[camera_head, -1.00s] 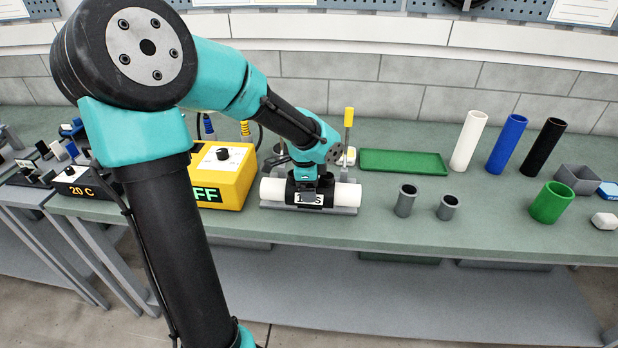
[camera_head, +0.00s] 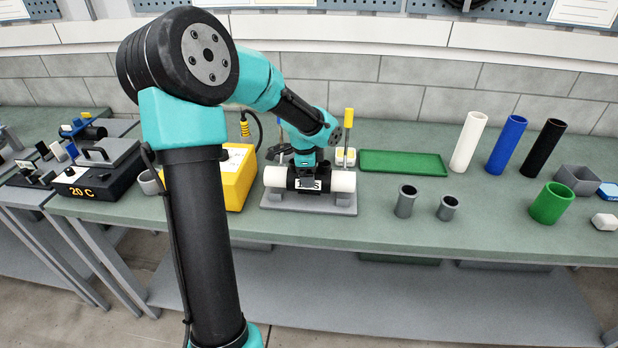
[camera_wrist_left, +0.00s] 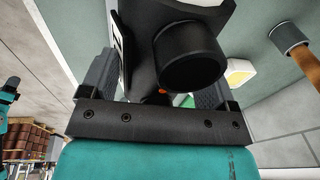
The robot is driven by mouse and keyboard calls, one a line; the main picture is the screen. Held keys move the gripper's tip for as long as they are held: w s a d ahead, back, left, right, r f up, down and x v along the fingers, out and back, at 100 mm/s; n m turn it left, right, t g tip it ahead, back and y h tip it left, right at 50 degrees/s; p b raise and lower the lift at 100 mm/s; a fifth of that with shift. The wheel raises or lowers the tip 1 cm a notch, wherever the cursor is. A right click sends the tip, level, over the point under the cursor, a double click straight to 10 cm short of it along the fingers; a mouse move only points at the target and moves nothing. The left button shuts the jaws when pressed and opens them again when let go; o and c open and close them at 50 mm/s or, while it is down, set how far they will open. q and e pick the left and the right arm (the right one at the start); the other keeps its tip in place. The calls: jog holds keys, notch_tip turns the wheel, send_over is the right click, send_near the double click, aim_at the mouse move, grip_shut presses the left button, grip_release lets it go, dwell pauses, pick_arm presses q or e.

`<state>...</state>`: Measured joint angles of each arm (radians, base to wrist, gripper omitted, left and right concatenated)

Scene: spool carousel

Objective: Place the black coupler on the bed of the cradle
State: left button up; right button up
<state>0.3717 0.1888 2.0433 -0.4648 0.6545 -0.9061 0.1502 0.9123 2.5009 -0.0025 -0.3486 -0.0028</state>
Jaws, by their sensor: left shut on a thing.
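The black coupler (camera_head: 308,183) has a pale label on its front, and white pipe (camera_head: 343,181) shows at both sides of it. My left gripper (camera_head: 308,164) is shut on the coupler from above. In the left wrist view the coupler's round black branch (camera_wrist_left: 190,62) sits between the two grey fingers. The grey cradle (camera_head: 340,202) is directly below the coupler and pipe, on the bench. Its bed is mostly hidden by them, so I cannot tell whether they touch. My right gripper is not in view.
A yellow box (camera_head: 238,185) stands close left of the cradle. Two grey sleeves (camera_head: 405,202) (camera_head: 447,209) stand to its right. A green tray (camera_head: 403,163) lies behind these. White, blue and black tubes and a green ring (camera_head: 551,205) stand farther right.

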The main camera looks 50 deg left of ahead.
pick_arm(q)
jog(key=shift+f, duration=1.25)
jog(key=shift+f, duration=0.1)
jog(key=o, duration=1.2)
jog(key=r, duration=0.4)
jog(key=s+r, duration=0.1)
jog(key=r, duration=0.3)
jog(key=s+r, duration=0.1)
jog(key=r, duration=0.3)
jog(key=shift+d, duration=0.15)
